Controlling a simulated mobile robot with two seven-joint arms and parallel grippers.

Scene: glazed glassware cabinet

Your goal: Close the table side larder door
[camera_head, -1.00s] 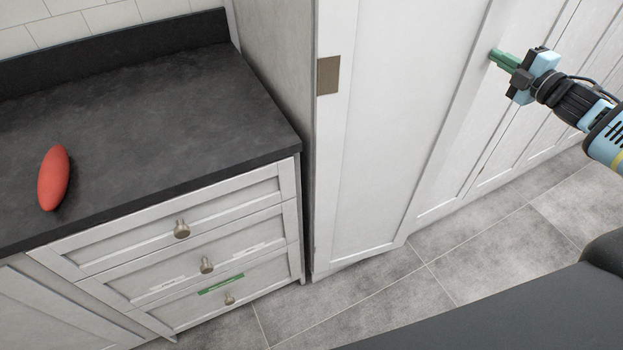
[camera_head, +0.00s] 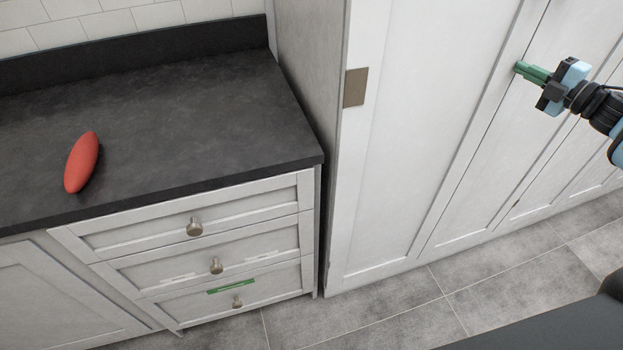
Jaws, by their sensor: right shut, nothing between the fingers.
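The table side larder door (camera_head: 420,130) is the tall white panelled door just right of the dark worktop. It lies about flush with the white front to its right, and its lower edge runs on in one line with that front. A brown plate (camera_head: 355,87) sits near its left edge. My right gripper (camera_head: 520,68) is at the upper right, its green fingers shut and empty. Its fingertips are at or very near the door's right-hand border; I cannot tell whether they touch. My left gripper is not in view.
A dark worktop (camera_head: 200,110) at left carries a red elongated object (camera_head: 82,162). White drawers (camera_head: 140,234) with round knobs are below it, one with a green strip (camera_head: 231,286). The grey tiled floor (camera_head: 400,315) in front of the door is clear.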

